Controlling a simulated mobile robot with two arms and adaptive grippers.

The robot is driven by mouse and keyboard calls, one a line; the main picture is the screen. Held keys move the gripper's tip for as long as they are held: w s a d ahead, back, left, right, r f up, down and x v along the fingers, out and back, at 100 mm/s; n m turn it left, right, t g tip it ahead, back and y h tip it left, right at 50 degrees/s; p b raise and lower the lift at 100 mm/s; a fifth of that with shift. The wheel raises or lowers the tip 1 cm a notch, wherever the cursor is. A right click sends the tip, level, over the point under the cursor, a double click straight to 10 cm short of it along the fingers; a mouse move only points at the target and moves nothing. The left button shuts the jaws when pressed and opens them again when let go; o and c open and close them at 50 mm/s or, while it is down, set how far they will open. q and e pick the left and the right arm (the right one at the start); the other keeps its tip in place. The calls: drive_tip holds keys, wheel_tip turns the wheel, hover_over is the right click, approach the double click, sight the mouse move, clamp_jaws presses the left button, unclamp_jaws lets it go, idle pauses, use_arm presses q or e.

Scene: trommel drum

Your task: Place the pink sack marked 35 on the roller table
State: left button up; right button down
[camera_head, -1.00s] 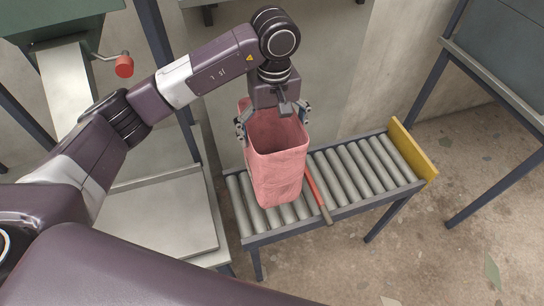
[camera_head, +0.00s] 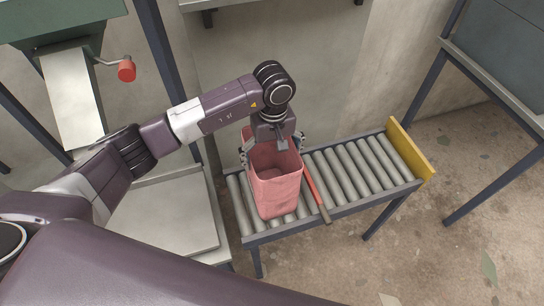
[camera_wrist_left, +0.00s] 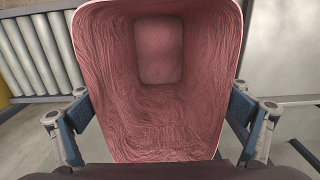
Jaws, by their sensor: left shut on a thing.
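The pink sack (camera_head: 276,192) is upright and open at the top, at the left part of the roller table (camera_head: 345,207). My left gripper (camera_head: 271,152) is shut on the sack's upper part, with a finger on each side. The left wrist view looks down into the empty pink sack (camera_wrist_left: 160,110), with the fingers of my left gripper (camera_wrist_left: 160,125) at its two sides. The sack's base is over the rollers; I cannot tell whether it touches them. No number shows on the visible faces. My right gripper is not in view.
A red bar with a brown end (camera_head: 318,196) lies across the rollers just right of the sack. A yellow end plate (camera_head: 411,150) closes the table's right end. Rollers between bar and plate are clear. A grey platform (camera_head: 168,218) stands to the left.

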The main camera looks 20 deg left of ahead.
use_arm(q)
drive_tip(key=shift+f, duration=0.2)
drive_tip(key=o, duration=1.2)
drive_tip(key=shift+r, duration=0.1)
drive_tip(key=shift+o, duration=0.2)
wheel_tip(320, 180, up, 12)
drive_tip(key=b, duration=0.2)
drive_tip(key=shift+r+b, duration=0.15)
drive_tip(key=shift+b, duration=0.2)
